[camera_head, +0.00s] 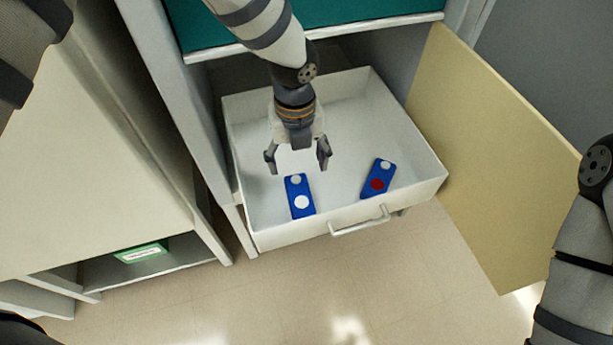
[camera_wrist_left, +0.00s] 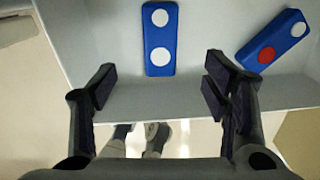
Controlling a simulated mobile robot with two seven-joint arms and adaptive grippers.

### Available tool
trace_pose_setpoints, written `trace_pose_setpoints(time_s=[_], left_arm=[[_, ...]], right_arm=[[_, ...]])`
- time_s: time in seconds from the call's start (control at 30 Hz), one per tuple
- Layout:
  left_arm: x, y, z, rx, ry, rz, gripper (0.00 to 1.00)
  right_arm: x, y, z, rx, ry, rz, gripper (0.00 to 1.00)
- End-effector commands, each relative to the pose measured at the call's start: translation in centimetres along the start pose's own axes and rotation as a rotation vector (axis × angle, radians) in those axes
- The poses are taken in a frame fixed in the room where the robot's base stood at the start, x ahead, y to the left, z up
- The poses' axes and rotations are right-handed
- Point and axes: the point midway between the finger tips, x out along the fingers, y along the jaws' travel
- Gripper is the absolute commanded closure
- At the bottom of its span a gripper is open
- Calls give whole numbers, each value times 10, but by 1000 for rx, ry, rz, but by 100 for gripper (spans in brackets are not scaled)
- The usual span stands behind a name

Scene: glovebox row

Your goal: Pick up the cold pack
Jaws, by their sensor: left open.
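Two blue packs lie flat in an open white drawer (camera_head: 240,130). One blue pack with two white discs (camera_head: 299,208) lies near the drawer's front left. The other blue pack, with one white and one red disc (camera_head: 370,190), lies to its right, tilted. No readable label shows which is the cold pack. My left gripper (camera_head: 297,163) is open and empty, above the drawer, just behind the white-disc pack. In the left wrist view, the white-disc pack (camera_wrist_left: 160,50) is ahead between the fingers' lines, and the red-disc pack (camera_wrist_left: 275,35) is at upper right. My right gripper is out of view.
The drawer's front wall with its handle (camera_head: 360,224) and the side walls surround the packs. A teal-floored compartment (camera_head: 330,18) is above. A yellow door (camera_head: 490,160) stands open at right. A green box (camera_head: 140,252) sits on a low shelf at left.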

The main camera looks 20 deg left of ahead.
Motion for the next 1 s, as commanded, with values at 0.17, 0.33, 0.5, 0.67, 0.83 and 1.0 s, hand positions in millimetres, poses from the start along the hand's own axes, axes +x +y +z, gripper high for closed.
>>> trace_pose_setpoints(time_s=[0.17, 0.33, 0.5, 0.67, 0.83, 1.0], left_arm=[[46, 1, -3, 1, 8, 6, 31], [67, 0, -1, -1, 6, 3, 31], [101, -4, 0, -2, 8, 5, 31], [114, -4, 2, -2, 4, 2, 31], [113, -4, 2, -2, 3, 1, 31], [113, -4, 2, -2, 3, 1, 67]], right_arm=[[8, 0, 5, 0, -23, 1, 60], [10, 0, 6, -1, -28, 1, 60], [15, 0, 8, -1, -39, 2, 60], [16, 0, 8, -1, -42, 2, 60], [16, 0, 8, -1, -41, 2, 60], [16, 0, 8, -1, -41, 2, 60]])
